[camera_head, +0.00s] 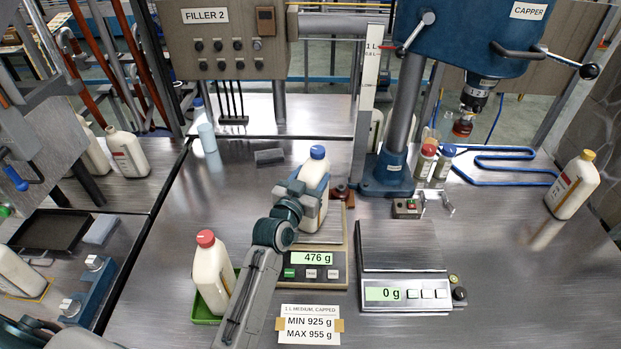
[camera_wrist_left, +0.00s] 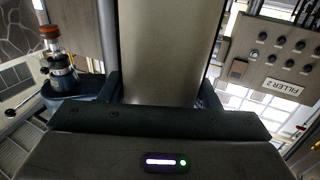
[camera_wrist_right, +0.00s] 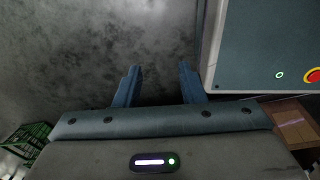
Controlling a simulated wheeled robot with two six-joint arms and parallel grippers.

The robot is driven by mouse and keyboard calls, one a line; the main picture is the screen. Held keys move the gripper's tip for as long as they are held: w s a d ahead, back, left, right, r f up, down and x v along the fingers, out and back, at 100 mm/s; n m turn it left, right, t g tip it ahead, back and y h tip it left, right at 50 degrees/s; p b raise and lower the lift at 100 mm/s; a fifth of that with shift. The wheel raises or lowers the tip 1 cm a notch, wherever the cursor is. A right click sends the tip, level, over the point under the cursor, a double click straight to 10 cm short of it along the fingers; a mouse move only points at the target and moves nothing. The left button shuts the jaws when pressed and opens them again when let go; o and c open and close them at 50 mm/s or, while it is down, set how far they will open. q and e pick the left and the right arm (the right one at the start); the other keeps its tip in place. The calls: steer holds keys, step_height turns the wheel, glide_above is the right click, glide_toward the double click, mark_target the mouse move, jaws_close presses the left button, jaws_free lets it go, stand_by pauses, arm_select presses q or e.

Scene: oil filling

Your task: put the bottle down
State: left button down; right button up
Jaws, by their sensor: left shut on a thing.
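A white bottle with a blue cap (camera_head: 318,172) is upright over the left scale (camera_head: 327,272), whose display reads 476 g. My left gripper (camera_head: 308,196) is shut around this bottle's body. In the left wrist view the bottle (camera_wrist_left: 168,50) fills the space between the fingers (camera_wrist_left: 165,92). The bottle's base is partly hidden by my gripper, so its contact with the pan is hard to see. My right gripper (camera_wrist_right: 157,88) shows only in its wrist view, with its fingers apart and nothing between them.
The right scale (camera_head: 402,262) is empty and reads 0 g. A red-capped bottle (camera_head: 211,272) stands in a green tray (camera_head: 204,312), left of my left arm. A yellow-capped bottle (camera_head: 573,185) stands far right. The capper (camera_head: 470,35) overhangs behind. The table's right front is clear.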

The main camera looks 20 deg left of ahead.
arm_select(q)
steer(key=shift+w+r, duration=0.1)
steer(key=shift+w, duration=0.1)
steer(key=c, duration=0.8)
jaws_free()
steer(key=shift+s, duration=0.1)
steer(key=shift+c, duration=0.2)
steer(key=o, duration=0.4)
steer(key=shift+s, duration=0.2)
steer(key=shift+c, duration=0.2)
steer(key=shift+s+r, duration=0.15)
steer(key=shift+s, duration=0.05)
steer(key=shift+s+a+f, duration=0.1)
steer(key=shift+s+f, duration=0.15)
steer(key=shift+f, duration=0.05)
steer(key=s+a+b, duration=0.1)
steer(key=s+b, duration=0.2)
steer(key=s, duration=0.8)
steer(key=shift+r+b, duration=0.25)
steer(key=shift+b, duration=0.15)
arm_select(e)
steer(key=f, duration=0.2)
steer(key=w+f, duration=0.1)
steer(key=shift+a+f, duration=0.15)
steer(key=shift+f, duration=0.2)
arm_select(q)
steer(key=shift+s+a, duration=0.1)
